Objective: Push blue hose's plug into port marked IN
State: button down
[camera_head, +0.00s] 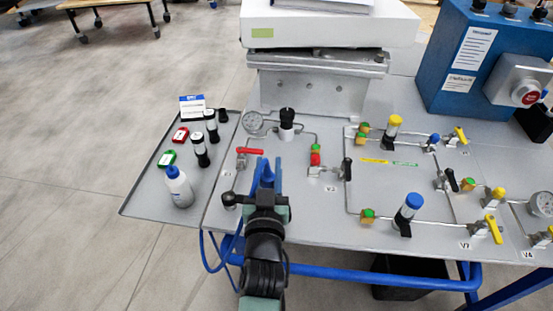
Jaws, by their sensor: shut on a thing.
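My gripper (266,182) reaches in from the bottom, over the left part of the grey panel (310,225). It is shut on a blue piece, which looks like the blue hose's plug (267,173); its tip points away from me, toward the pipework. The blue hose (208,254) loops below the panel's front left edge and rises toward my gripper. My gripper hides part of the hose and the panel beneath. I cannot read a label IN anywhere, so I cannot tell which port carries it. I cannot see the plug touching any port.
A red-handled valve (250,151) and a gauge (253,123) are just beyond my gripper. A black-handled valve (346,168) stands to the right. A blue box (478,60) stands back right.

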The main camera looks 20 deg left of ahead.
jog(key=shift+s+a+f+p, duration=0.5)
jog(key=shift+a+p, duration=1.05)
jog(key=shift+p, duration=0.3)
jog(key=shift+s+a+f+p, duration=0.35)
jog(key=shift+s+a+p, duration=0.1)
jog(key=shift+a+p, duration=1.25)
jog(key=shift+s+a+f+p, duration=0.5)
jog(key=shift+a+p, duration=0.9)
jog(key=shift+p, duration=0.6)
jog(key=shift+r, duration=0.1)
jog(key=shift+w, duration=0.1)
jog(key=shift+w+a+f+b, duration=0.35)
jog(key=shift+w+f+b, duration=0.45)
jog(key=shift+b, duration=0.45)
jog(key=shift+s, duration=0.1)
jog(key=shift+f+b, duration=0.3)
jog(key=shift+f, duration=0.05)
